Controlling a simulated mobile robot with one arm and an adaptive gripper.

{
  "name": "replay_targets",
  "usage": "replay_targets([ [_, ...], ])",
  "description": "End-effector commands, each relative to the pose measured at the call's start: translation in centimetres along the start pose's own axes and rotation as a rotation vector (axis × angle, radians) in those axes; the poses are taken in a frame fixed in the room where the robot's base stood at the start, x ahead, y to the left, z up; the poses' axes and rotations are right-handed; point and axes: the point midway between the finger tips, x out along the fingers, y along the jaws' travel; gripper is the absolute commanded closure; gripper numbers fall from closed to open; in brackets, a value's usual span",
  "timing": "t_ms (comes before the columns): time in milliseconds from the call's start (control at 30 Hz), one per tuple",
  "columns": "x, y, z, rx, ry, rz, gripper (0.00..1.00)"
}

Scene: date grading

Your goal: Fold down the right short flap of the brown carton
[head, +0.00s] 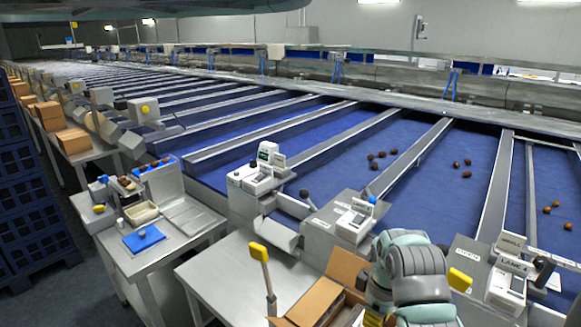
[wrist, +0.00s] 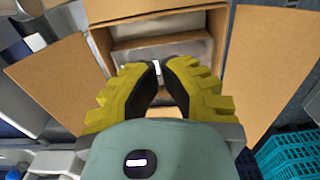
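The brown carton stands at the bottom of the head view, partly cut off and partly hidden by my arm. One flap (head: 345,268) stands up at its back and another flap (head: 313,302) spreads out at its left. In the wrist view the carton's far wall (wrist: 160,13) is at the top, with a wide flap spread out on the left (wrist: 58,80) and another on the right (wrist: 268,75). My gripper (wrist: 161,70) is over the carton opening between these flaps, touching neither. Its yellow, black-padded fingers are drawn together with a narrow empty gap.
A steel table (head: 225,280) lies left of the carton, with a yellow-topped post (head: 261,262) beside the carton. Blue sorting lanes with dates and a grey control box (head: 350,218) are behind. A teal crate (wrist: 290,155) is at the lower right of the wrist view.

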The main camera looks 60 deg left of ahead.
Motion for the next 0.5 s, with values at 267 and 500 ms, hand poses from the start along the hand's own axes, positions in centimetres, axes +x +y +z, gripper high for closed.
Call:
replay_targets([
  [267, 1.0, 0.0, 0.0, -0.001, 0.0, -0.001, 1.0],
  [500, 2.1, 0.0, 0.0, 0.0, -0.001, -0.001, 1.0],
])
